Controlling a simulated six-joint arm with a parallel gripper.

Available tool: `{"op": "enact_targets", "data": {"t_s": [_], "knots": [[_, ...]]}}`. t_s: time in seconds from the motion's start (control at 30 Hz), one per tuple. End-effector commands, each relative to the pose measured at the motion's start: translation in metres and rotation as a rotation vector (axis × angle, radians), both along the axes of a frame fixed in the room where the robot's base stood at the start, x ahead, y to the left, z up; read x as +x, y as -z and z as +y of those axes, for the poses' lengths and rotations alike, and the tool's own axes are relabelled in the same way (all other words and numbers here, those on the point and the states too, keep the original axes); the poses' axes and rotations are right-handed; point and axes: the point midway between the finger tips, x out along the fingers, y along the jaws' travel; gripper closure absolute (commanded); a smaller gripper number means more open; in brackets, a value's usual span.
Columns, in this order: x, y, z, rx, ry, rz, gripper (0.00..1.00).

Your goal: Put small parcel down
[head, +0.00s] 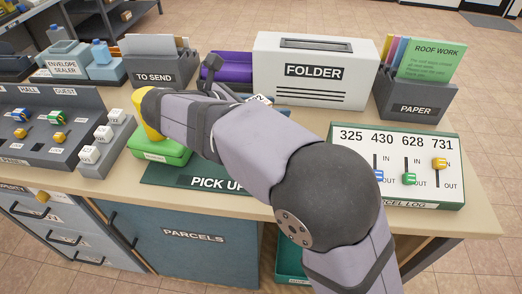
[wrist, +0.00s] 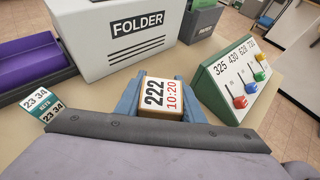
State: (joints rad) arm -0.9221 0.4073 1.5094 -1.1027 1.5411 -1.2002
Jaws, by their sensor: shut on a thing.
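The small parcel (wrist: 161,98) shows in the wrist view, a tan block with a white label reading 222 and 10:20. My gripper (wrist: 160,92) has a blue jaw on each side of it and is shut on it. In the head view only the label end of the parcel (head: 259,98) shows past my arm. It is on the near side of the white FOLDER box. My arm hides most of the gripper there, and I cannot tell whether the parcel touches the tabletop. The dark green PICK UP mat (head: 165,173) lies at the counter's front, partly under my arm in the picture.
The FOLDER box (head: 315,72) stands behind, with a purple tray (head: 233,67) left of it. The PARCEL LOG panel (head: 397,150) is on the right. A KEYS tag (wrist: 43,106) shows left in the wrist view.

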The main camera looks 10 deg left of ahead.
Motion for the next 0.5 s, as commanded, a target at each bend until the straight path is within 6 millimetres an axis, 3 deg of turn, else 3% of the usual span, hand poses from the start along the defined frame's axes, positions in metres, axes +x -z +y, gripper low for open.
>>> {"op": "enact_targets", "data": {"t_s": [0.3, 0.5], "knots": [[0.0, 0.041, 0.0, -0.003, 0.0, 0.002, 0.9], [0.0, 0.047, 0.0, 0.0, 0.001, 0.0, 0.9]]}}
